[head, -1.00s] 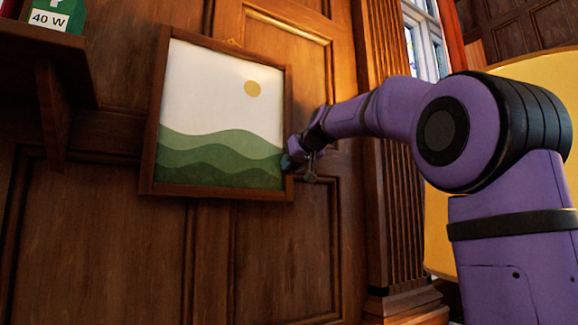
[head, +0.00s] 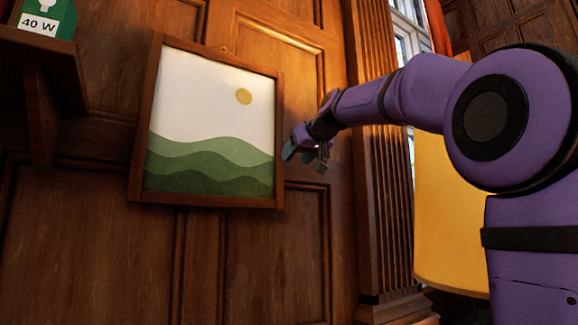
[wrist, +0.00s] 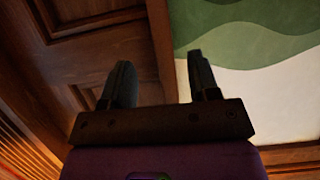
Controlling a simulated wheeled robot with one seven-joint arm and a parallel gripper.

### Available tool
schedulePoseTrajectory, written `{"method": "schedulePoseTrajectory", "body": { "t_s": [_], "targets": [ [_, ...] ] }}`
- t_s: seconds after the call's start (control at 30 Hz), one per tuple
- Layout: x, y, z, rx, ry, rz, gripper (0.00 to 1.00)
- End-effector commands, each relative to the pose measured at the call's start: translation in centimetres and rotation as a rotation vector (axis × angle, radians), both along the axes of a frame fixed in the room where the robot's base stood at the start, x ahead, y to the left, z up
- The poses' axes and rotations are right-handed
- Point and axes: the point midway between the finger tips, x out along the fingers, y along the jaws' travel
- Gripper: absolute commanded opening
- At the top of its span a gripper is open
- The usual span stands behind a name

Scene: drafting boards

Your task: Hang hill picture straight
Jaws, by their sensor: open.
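The hill picture (head: 208,128) hangs on the wood-panelled wall, with green hills, a pale sky and a yellow sun in a brown wooden frame. In the head view its top edge runs down to the right and its bottom edge is nearly level; I cannot tell real tilt from perspective. My gripper (head: 302,149) is open and empty, just right of the frame's right edge, apart from it in this view. In the wrist view my gripper (wrist: 162,82) has its fingers spread, with the frame edge between them in the image and the picture (wrist: 250,70) beyond the right finger.
A dark wooden shelf (head: 40,60) with a green box (head: 45,18) marked 40 W is at the upper left. A fluted column (head: 375,170) and a yellow board (head: 445,220) stand to the right. The panel below the picture is clear.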

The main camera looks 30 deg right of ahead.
Motion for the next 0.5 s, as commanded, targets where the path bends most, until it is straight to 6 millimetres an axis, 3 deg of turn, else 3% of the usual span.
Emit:
{"method": "schedulePoseTrajectory", "body": {
  "t_s": [0.2,0.5],
  "targets": [
    [-2.1,0.0,0.9,0.0,0.0,0.0,0.55],
    [-2.5,0.0,1.0,0.0,0.001,0.0,0.55]
  ]
}}
